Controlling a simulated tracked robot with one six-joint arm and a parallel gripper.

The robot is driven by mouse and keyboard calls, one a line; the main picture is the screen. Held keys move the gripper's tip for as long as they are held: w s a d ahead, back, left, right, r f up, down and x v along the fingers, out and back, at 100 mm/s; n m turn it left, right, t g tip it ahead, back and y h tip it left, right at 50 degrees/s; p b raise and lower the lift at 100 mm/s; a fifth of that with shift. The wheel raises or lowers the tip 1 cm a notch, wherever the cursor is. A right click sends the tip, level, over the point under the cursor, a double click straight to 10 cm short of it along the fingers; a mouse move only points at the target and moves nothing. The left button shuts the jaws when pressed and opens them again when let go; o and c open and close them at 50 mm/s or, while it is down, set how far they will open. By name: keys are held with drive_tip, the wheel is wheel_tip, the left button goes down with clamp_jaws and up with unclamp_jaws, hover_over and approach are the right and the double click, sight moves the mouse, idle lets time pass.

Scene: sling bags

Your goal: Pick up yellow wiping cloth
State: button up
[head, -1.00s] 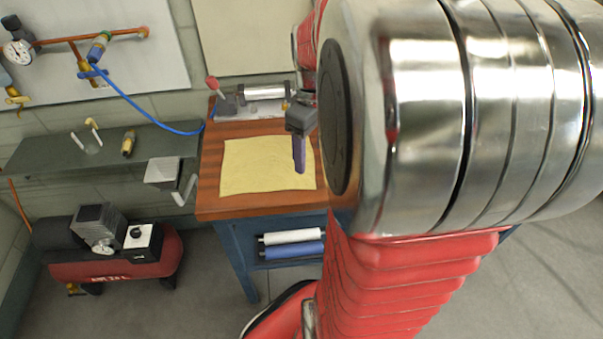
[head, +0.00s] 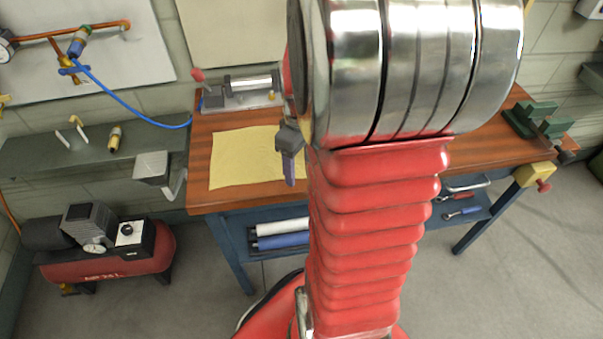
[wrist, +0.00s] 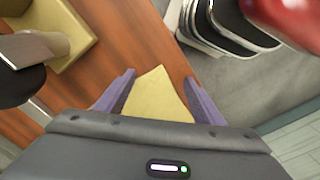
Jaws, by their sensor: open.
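The yellow wiping cloth (head: 240,160) lies spread out flat on the left part of the wooden workbench (head: 200,170). My gripper (head: 290,182) points down at the cloth's right side, near the bench's front edge. My arm hides the area just right of it. In the wrist view my gripper (wrist: 160,76) is open, with its two purple fingers apart. A pointed part of the cloth (wrist: 158,95) shows between them. I cannot tell whether the fingers touch it.
A clamp-like fixture with a metal cylinder (head: 248,84) stands behind the cloth. A green vise (head: 535,118) and a yellow block (head: 536,174) are at the bench's right end. Rolls (head: 283,240) lie on the shelf below. A red compressor (head: 105,265) stands at left.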

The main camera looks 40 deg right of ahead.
drive_tip(key=shift+f, duration=0.5)
drive_tip(key=shift+s+a+f, duration=0.15)
drive_tip(key=shift+s, duration=0.05)
drive_tip(key=c, duration=1.5)
clamp_jaws()
wheel_tip(320, 180, up, 12)
drive_tip(key=shift+w, duration=0.2)
drive_tip(key=shift+r, duration=0.2)
wheel_tip(320, 180, up, 9)
idle(0.3)
